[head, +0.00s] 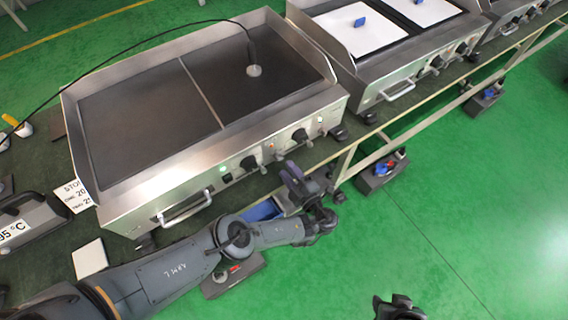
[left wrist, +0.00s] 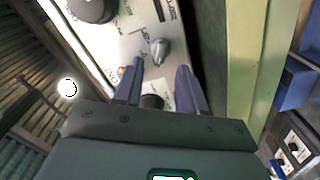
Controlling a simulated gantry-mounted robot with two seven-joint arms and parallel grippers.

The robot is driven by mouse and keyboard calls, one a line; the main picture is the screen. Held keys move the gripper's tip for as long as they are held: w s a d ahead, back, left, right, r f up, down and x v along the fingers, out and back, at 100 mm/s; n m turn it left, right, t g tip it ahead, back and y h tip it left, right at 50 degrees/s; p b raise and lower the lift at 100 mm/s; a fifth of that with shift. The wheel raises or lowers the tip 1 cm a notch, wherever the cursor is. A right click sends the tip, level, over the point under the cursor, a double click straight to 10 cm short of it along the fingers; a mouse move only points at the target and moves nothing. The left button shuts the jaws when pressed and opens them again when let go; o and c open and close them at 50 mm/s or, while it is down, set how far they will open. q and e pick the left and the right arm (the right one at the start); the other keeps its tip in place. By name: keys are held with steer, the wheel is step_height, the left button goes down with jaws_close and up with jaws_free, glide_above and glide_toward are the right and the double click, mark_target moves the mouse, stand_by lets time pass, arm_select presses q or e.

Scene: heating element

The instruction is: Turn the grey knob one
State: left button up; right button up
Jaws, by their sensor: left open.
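The heating element is a steel griddle (head: 130,200) with a dark top and a front panel of knobs and lights. My left gripper (head: 290,172) is at the right part of this panel in the head view. In the left wrist view its two fingers (left wrist: 160,68) are apart and point at the panel. A small grey knob (left wrist: 160,50) shows just beyond and between the fingertips; I cannot tell whether they touch it. A dark round part (left wrist: 152,102) is partly hidden between the fingers. My right gripper (head: 398,308) shows only partly at the bottom edge.
A black knob (left wrist: 92,8) is beside the grey one, and another black knob (head: 248,163) is further left on the panel. A probe on a black cable (head: 254,71) rests on the griddle top. A second appliance (head: 380,80) stands to the right.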

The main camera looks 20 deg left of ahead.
arm_select(q)
steer(key=v, duration=0.6)
steer(key=shift+s+d, duration=0.25)
steer(key=shift+p, duration=0.3)
